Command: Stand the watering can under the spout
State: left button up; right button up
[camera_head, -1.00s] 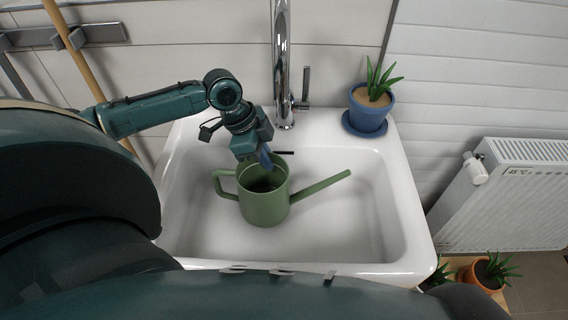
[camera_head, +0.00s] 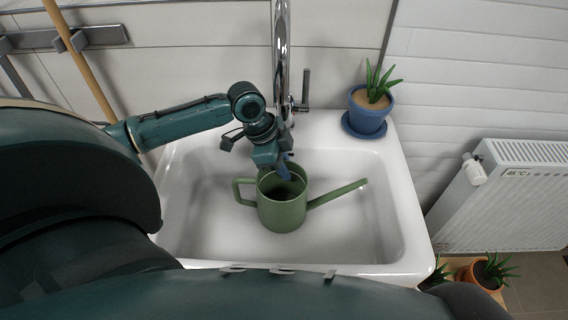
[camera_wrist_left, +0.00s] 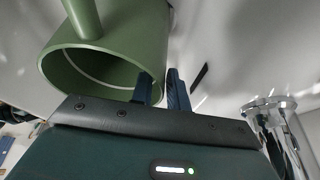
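The green watering can (camera_head: 282,214) is upright in the white sink, with its handle to the left and its long spout pointing right. My left gripper (camera_head: 284,172) is at the can's back rim. In the left wrist view its two blue fingers (camera_wrist_left: 165,88) straddle the rim of the can (camera_wrist_left: 120,50), one on each side of the wall, closed on it. I cannot tell whether the can's bottom touches the basin. The chrome tap (camera_head: 282,60) rises behind the can; its spout end is out of the head view. My right gripper is not in view.
The white sink (camera_head: 408,205) has free room right of the can. A tap lever (camera_head: 305,88) and a blue potted plant (camera_head: 368,108) stand on the back ledge. A radiator (camera_head: 515,195) is at the right. A dark overflow slot (camera_wrist_left: 199,77) shows in the wrist view.

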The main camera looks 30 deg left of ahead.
pick_arm(q)
jog(key=shift+o, duration=1)
jog(key=v, duration=1.2)
jog(key=shift+p, duration=0.3)
jog(key=shift+s, duration=0.1)
